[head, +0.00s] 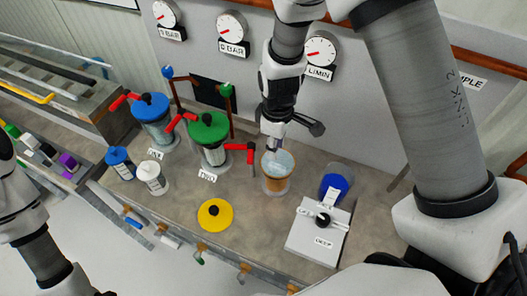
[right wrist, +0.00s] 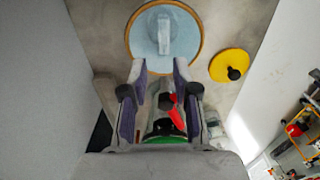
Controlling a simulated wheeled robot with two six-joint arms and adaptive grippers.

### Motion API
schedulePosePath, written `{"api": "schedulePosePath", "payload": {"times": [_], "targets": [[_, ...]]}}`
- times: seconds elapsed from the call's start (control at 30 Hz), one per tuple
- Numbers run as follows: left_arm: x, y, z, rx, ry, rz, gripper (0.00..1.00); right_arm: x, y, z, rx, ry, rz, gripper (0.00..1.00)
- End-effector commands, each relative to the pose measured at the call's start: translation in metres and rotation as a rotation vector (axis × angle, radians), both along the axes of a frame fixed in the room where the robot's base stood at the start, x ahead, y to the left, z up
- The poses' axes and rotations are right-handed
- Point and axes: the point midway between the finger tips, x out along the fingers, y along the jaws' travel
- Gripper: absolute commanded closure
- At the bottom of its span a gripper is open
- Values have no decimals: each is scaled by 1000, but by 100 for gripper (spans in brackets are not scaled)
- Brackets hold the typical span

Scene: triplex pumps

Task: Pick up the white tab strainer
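A round strainer with a pale blue mesh face (head: 284,160) sits in the top of an orange-brown cylinder on the bench. In the right wrist view its pale face (right wrist: 150,45) lies inside an orange rim, and a whitish upright tab (right wrist: 165,32) stands near its middle. My right gripper (head: 273,146) points down just above the strainer's left side and overlaps it in the head view. In the right wrist view the fingers (right wrist: 160,75) are spread with nothing between them, and the tab lies beyond the fingertips. My left arm shows at the left edge, but its gripper is out of view.
Green-capped (head: 208,127) and blue-capped (head: 151,107) pumps with red handles stand to the left. A yellow disc (head: 215,215) lies in front. A white box (head: 312,238) and a blue-topped cup (head: 336,186) stand to the right. Gauges line the wall behind.

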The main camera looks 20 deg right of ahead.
Motion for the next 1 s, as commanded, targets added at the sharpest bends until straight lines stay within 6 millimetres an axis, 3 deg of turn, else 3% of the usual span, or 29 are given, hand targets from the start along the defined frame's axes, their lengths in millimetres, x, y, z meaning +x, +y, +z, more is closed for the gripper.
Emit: {"api": "schedulePosePath", "payload": {"times": [0.27,0.43,0.7,0.8,1.0], "targets": [[-1,0,15,0,3,0,48,-1,-2,-35,0,6,-1,71],[0,0,22,0,2,0,48,0,-3,-67,1,3,-1,71],[-1,0,21,0,2,0,48,1,-3,-74,1,1,0,71],[-1,0,21,0,2,0,48,1,-3,-74,1,1,0,100],[-1,0,21,0,2,0,48,1,-3,-74,1,1,0,100]]}}
